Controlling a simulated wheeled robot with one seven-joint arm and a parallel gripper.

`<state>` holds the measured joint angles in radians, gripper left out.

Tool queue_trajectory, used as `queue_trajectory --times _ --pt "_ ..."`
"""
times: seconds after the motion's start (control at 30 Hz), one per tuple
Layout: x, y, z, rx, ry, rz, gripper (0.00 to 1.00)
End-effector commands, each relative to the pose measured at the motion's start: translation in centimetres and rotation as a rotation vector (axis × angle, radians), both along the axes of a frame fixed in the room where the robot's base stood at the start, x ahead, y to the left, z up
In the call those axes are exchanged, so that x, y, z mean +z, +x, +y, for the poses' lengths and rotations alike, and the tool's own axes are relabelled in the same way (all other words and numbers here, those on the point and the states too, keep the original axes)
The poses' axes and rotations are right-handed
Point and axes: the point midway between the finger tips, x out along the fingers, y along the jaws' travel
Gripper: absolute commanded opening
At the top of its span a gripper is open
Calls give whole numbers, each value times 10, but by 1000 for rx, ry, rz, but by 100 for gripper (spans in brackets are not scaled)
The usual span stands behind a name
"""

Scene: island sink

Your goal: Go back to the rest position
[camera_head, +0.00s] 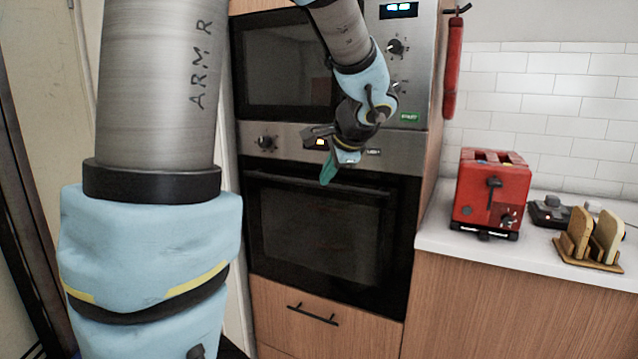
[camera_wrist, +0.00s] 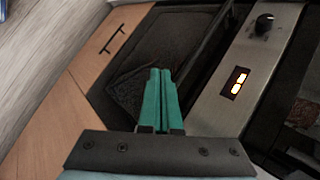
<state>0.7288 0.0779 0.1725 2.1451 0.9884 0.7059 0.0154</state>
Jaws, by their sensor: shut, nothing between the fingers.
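My gripper (camera_head: 327,172) hangs in the air in front of the built-in oven, near the top of its door and its control panel. In the wrist view its two green fingers (camera_wrist: 161,98) lie side by side, shut with nothing between them. My arm comes down to it from the top of the head view, and a large part of the arm fills the left side. The oven (camera_head: 310,225) is closed, and its door and lit display also show in the wrist view.
A microwave (camera_head: 285,65) is above the oven. A drawer (camera_head: 312,313) below is closed. On the white counter (camera_head: 470,246) at right are a red toaster (camera_head: 490,190) and a wooden rack (camera_head: 590,262) with bread slices. A red item (camera_head: 453,65) hangs on the wall.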

Motion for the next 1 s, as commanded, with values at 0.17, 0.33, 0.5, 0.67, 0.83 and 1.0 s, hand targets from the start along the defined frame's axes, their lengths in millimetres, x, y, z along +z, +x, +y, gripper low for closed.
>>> queue_trajectory --times 0.17,0.33,0.5,0.67,0.83,1.0 --pt "-80 -64 67 379 -282 209 0" --pt "-124 -120 96 743 -537 303 0" --pt "-144 -151 107 992 -694 321 0" --pt "-150 -160 110 1077 -746 319 0" --pt "-150 -160 110 1079 -748 319 0" --pt "-150 -159 110 1077 -747 320 0"
